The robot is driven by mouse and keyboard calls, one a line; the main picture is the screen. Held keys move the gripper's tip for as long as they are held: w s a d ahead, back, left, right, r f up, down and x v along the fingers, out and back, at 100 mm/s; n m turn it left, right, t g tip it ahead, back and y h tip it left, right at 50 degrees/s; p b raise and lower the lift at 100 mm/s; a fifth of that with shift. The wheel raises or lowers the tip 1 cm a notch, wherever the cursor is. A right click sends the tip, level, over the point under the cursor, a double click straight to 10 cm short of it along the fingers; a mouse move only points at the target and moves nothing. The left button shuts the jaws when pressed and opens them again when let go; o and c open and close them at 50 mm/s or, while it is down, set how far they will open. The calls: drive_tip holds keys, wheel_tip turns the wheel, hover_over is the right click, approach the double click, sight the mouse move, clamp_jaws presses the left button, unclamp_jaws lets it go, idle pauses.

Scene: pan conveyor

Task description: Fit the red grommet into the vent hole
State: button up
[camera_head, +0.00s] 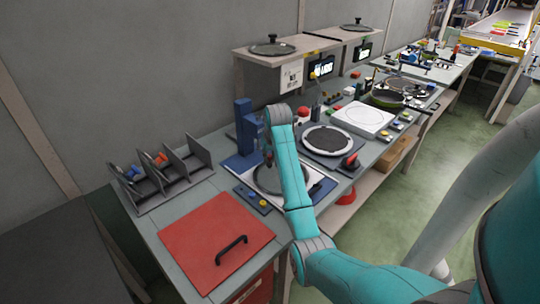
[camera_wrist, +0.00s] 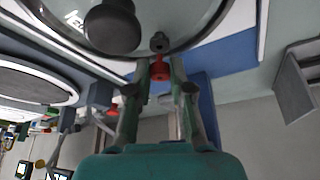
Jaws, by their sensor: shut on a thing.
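A glass lid (camera_wrist: 195,22) with a big black knob (camera_wrist: 112,26) fills the top of the wrist view. A small dark round fitting (camera_wrist: 160,42) sits near the lid's rim; it appears to be the vent hole. My gripper (camera_wrist: 160,68) is shut on the red grommet (camera_wrist: 160,72), which sits between the fingertips right beside the dark fitting. I cannot tell whether the grommet touches it. In the head view the lid (camera_head: 267,180) lies on a station at the blue stand (camera_head: 245,128), partly covered by my arm. The gripper and grommet are mostly hidden there.
A rack with grey dividers (camera_head: 160,180) stands at the left of the bench. A red panel with a black handle (camera_head: 205,238) lies in front. A round plate station (camera_head: 327,140) is to the right. A shelf with lids (camera_head: 270,58) overhangs the back.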

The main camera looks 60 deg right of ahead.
drive_tip(key=shift+f, duration=1)
drive_tip(key=o, duration=0.8)
drive_tip(key=shift+o, duration=0.2)
drive_tip(key=v, duration=0.7)
drive_tip(key=shift+r, duration=0.2)
drive_tip(key=shift+s+a, duration=0.1)
